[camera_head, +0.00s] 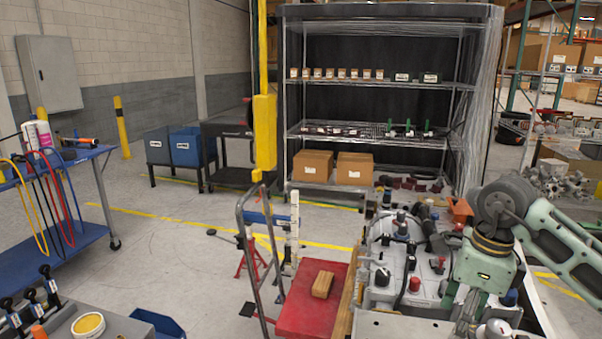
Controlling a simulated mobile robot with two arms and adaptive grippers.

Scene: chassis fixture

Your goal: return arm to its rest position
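My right arm (562,238), pale green and grey, comes in from the right and bends down over the chassis fixture. My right gripper (468,318) points down at the fixture's near right part. Its fingers are small and blend with the parts behind them, so I cannot tell whether they are open or hold anything. The chassis fixture (385,328) is a light grey plate with several knobs and clamps in black, red and blue. My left arm and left gripper are not in view.
A red cart (300,308) with a wooden block (323,284) stands left of the fixture. A blue table (60,260) is at far left, and a grey bench with a yellow tin (88,325) at lower left. A wire shelf (380,85) stands behind.

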